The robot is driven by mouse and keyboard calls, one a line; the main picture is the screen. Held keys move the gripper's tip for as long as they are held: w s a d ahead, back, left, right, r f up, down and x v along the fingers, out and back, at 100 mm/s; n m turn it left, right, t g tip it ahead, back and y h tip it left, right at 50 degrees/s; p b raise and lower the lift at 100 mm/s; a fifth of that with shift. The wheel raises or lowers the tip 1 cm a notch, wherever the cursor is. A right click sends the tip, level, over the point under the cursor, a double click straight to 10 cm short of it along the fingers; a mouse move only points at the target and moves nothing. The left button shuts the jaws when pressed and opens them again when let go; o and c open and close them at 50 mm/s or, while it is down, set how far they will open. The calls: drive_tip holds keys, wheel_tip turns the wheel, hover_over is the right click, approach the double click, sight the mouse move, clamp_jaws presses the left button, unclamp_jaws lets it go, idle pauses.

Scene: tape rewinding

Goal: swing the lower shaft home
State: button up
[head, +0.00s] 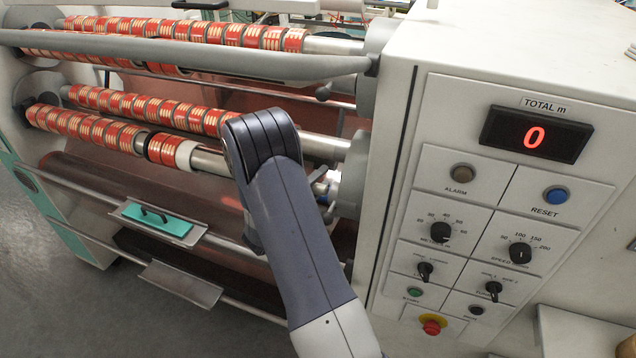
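The lower shaft (208,160) sits in the lower part of the machine, in front of a parallel shaft (320,146). It carries red-and-white tape rolls (85,125) on its left part and a white band (180,153) near its bare metal. My arm crosses in front of its right part. A pale and blue piece (325,188) shows just right of my arm, close to the machine's side plate; I cannot tell if it is the shaft's end. My gripper is hidden behind my arm, so its fingers and any contact with the shaft do not show.
An upper shaft (240,35) with rolls lies behind a long grey bar (200,55). The control cabinet (470,60) stands close on the right, its display (535,135) reading 0. A teal tray (155,220) and a metal plate (180,284) jut out below. Clear floor lies at bottom left.

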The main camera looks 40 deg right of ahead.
drive_tip(key=shift+w+d+r, duration=0.15)
drive_tip(key=shift+d+r, duration=0.1)
drive_tip(key=shift+r, duration=0.05)
drive_tip(key=b+v, duration=0.1)
drive_tip(key=v, duration=0.4)
drive_tip(key=b+v, duration=0.2)
drive_tip(key=v, duration=0.4)
drive_tip(key=shift+a+f, duration=0.15)
drive_tip(key=shift+f, duration=0.15)
drive_tip(key=p+x, duration=0.2)
drive_tip(key=x, duration=0.7)
drive_tip(key=shift+d+f, duration=0.1)
drive_tip(key=shift+d, duration=0.1)
